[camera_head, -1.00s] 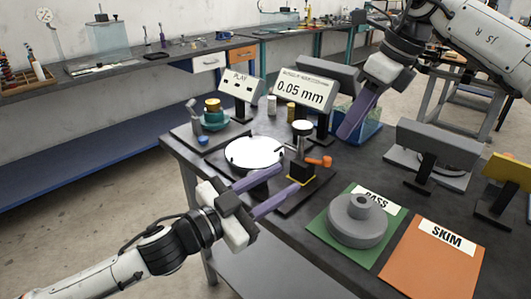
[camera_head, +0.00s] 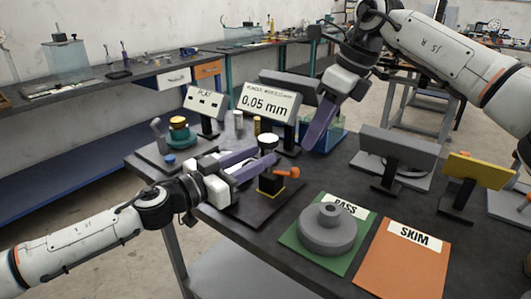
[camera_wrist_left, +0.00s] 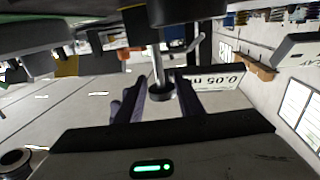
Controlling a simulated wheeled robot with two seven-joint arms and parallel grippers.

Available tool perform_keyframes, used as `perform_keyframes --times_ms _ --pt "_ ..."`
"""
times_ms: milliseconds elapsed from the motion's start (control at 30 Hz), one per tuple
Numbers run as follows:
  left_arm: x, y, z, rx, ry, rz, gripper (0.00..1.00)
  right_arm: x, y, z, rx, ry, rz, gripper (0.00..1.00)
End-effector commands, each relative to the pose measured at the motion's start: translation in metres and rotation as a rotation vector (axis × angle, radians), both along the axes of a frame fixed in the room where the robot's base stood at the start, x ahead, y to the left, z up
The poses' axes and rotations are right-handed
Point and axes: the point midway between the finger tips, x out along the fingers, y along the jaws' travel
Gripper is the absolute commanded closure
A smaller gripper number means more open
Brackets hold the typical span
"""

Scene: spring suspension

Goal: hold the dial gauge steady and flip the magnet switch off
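The dial gauge (camera_head: 268,141) has a small pale round face and stands over a black magnetic base (camera_head: 271,183) with a yellow edge. The orange switch lever (camera_head: 288,172) sticks out to the right of the base. My left gripper (camera_head: 272,161) reaches in from the left with its purple fingers apart at the gauge stand. In the left wrist view, the fingers lie on both sides of a metal rod (camera_wrist_left: 156,65) with a dark round part; contact is unclear. My right gripper (camera_head: 311,149) hangs behind and right of the gauge, its fingers overlapping in view.
A display (camera_head: 269,102) reading 0.05 mm and a PLAY sign (camera_head: 204,101) stand behind. A grey flanged part (camera_head: 326,236) rests on the green PASS mat (camera_head: 296,243), beside the orange SKIM mat (camera_head: 400,270). Grey and yellow stands (camera_head: 480,171) occupy the right side.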

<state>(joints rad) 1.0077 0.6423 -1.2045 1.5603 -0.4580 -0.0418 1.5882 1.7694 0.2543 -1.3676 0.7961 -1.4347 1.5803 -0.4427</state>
Motion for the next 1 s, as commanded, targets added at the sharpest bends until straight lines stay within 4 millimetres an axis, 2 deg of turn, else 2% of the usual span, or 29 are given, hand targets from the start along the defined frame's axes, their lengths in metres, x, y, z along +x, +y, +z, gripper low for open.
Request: perform_keyframes --times_ms 100,233,633,833,967,1000 --pt "0.013 -0.015 0.000 0.000 0.000 -0.001 0.66 0.000 0.000 0.000 0.000 0.000 0.000 0.69" --pt "0.023 -0.024 0.000 0.000 0.000 -0.001 0.66 0.000 0.000 0.000 0.000 0.000 0.000 0.69" --pt "0.029 -0.029 0.000 0.001 0.000 0.000 0.66 0.000 0.000 0.000 0.000 0.000 0.000 0.69" --pt "0.028 -0.029 0.000 0.001 0.000 0.000 0.98 0.000 0.000 0.000 0.000 0.000 0.000 0.69" --pt "0.028 -0.029 0.000 0.001 0.000 0.000 1.00 0.000 0.000 0.000 0.000 0.000 0.000 0.69" --pt "0.028 -0.029 0.000 0.001 0.000 0.000 1.00 0.000 0.000 0.000 0.000 0.000 0.000 0.74"
